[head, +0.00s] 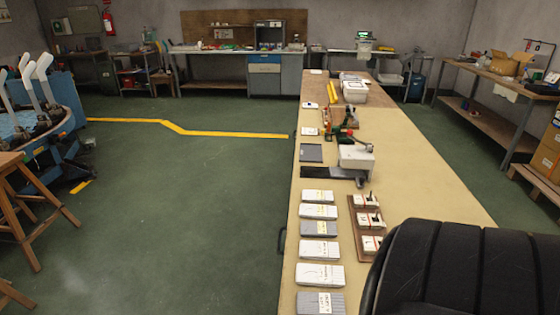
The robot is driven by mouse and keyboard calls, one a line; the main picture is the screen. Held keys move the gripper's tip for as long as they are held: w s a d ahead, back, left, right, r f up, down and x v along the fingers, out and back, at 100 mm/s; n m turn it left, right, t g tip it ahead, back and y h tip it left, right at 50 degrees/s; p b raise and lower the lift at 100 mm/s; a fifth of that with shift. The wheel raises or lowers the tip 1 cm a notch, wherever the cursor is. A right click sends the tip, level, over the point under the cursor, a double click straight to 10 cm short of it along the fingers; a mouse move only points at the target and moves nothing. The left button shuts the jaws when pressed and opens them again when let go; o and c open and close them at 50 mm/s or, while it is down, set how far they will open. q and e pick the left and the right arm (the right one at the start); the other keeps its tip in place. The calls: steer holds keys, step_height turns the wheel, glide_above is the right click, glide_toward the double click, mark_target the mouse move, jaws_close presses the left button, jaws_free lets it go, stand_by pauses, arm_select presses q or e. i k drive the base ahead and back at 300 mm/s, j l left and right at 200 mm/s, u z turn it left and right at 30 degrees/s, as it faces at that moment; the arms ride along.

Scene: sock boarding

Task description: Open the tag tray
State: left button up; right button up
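No thing is plainly marked as the tag tray, and I cannot tell which it is. A dark handle (282,240) sits on the left side of the long bench (420,185). A brown wooden tray (356,244) on the bench holds three small white blocks with dark upright parts and red bands. A white lidded box (355,92) stands farther back on the bench. Neither of my grippers is in view.
Several white and grey packs (320,274) lie in a column along the bench's left edge. A white device (355,157) stands mid-bench. A large black ribbed form (460,270) hides the bench's near right part. The green floor (190,200) left of the bench is clear.

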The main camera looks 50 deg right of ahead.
mark_target(359, 174)
steer(key=i+j+z, duration=0.3)
steer(key=i, duration=0.25)
steer(key=i+j+z, duration=0.3)
steer(key=i+j, duration=0.15)
steer(key=i+z, duration=0.2)
steer(key=z, duration=0.25)
steer(key=i+z, duration=0.2)
steer(key=z, duration=0.2)
steer(key=i+z, duration=0.15)
steer(key=z, duration=0.3)
steer(key=i+j+z, duration=0.15)
steer(key=z, duration=0.3)
steer(key=i+j+z, duration=0.1)
steer(key=z, duration=0.35)
steer(key=i+j+z, duration=0.15)
steer(key=z, duration=0.25)
steer(key=i+j+z, duration=0.25)
steer(key=z, duration=0.2)
steer(key=i+j+z, duration=0.1)
steer(key=j+z, duration=0.15)
steer(key=z, duration=0.15)
